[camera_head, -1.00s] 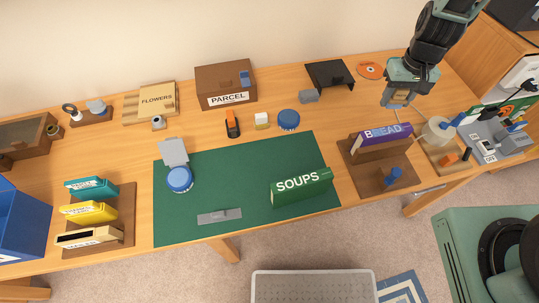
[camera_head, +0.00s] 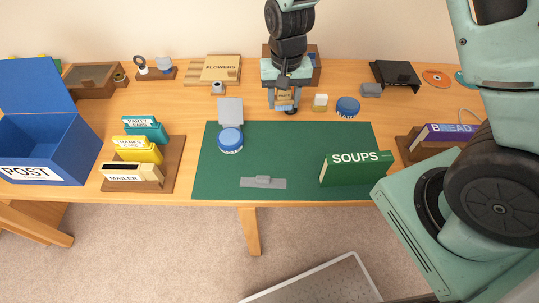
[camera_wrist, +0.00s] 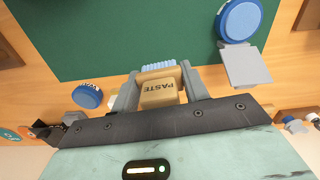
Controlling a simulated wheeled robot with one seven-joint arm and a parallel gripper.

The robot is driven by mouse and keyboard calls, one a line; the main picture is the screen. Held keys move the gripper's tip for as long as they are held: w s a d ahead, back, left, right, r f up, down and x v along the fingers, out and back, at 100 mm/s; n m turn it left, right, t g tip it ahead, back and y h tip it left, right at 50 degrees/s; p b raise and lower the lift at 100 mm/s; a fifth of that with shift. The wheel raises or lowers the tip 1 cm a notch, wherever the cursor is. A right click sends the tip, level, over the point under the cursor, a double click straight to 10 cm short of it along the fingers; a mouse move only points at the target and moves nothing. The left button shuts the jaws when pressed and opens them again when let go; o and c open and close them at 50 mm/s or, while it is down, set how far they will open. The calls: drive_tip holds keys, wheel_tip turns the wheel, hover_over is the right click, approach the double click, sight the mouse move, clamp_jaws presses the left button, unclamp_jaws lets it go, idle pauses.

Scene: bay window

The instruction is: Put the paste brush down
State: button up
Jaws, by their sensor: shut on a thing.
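The paste brush (camera_wrist: 159,90) is a tan block labelled PASTE with pale blue bristles. My gripper (camera_wrist: 160,88) is shut on it, with one grey finger on each side. In the head view my gripper (camera_head: 284,108) hangs over the back of the table, just behind the green mat (camera_head: 290,140), with the brush (camera_head: 285,97) pointing down. Whether the bristles touch the table cannot be told. A blue round tub (camera_head: 230,139) with a grey plate (camera_head: 230,110) behind it is to the left. The PARCEL box behind is mostly hidden by my arm.
A small pale block (camera_head: 320,102) and another blue tub (camera_head: 347,106) stand right of my gripper. The mat's middle is clear. A FLOWERS board (camera_head: 220,69) is behind left.

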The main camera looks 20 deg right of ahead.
sight(274, 144)
drive_tip(key=shift+m, duration=0.5)
drive_tip(key=a+f, duration=0.1)
drive_tip(key=f, duration=0.3)
drive_tip(key=s+a+f+b, duration=0.1)
drive_tip(key=f, duration=0.3)
drive_tip(key=a+f, duration=0.1)
drive_tip(key=f, duration=0.3)
drive_tip(key=shift+s+b, duration=0.2)
drive_tip(key=shift+b, duration=0.1)
drive_tip(key=o, duration=1)
drive_tip(key=shift+f, duration=0.1)
